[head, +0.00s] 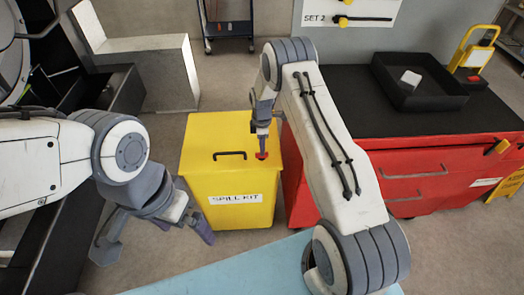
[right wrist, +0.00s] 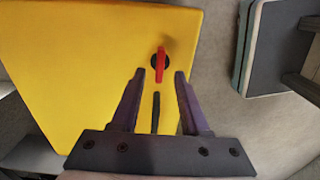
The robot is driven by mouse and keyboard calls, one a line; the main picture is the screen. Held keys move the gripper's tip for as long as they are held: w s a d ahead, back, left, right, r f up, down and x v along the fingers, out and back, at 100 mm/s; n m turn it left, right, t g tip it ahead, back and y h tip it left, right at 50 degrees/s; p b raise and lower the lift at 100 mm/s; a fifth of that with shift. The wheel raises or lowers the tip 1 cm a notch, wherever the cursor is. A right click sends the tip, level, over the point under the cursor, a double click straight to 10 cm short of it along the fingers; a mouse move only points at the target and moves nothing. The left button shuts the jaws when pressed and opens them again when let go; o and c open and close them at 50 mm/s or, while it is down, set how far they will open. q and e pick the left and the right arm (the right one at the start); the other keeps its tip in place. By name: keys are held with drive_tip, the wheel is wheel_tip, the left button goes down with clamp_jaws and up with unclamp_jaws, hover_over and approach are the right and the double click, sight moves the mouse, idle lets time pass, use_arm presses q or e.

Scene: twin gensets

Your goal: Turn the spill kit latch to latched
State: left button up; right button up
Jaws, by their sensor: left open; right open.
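The spill kit (head: 225,185) is a yellow box with a "SPILL KIT" label on its front, left of the red cabinet. Its latch (head: 261,155) is a small red bar on a black disc on the lid; it also shows in the right wrist view (right wrist: 160,62), roughly in line with a dark bar that looks like the lid handle (head: 229,154). My right gripper (head: 262,146) is above the latch, partly covering it. In the right wrist view its open fingers (right wrist: 158,76) point toward the latch, which appears just beyond their tips. My left gripper (head: 154,240) is open and empty, left of the box.
The red cabinet (head: 440,170) with a black top stands right of the box and bears a black tray (head: 420,92). A pale blue surface (head: 240,270) lies in front. A grey block (head: 160,75) stands back left, with open floor between it and the box.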

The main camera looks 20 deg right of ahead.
drive_tip(key=shift+f, duration=1.9)
clamp_jaws()
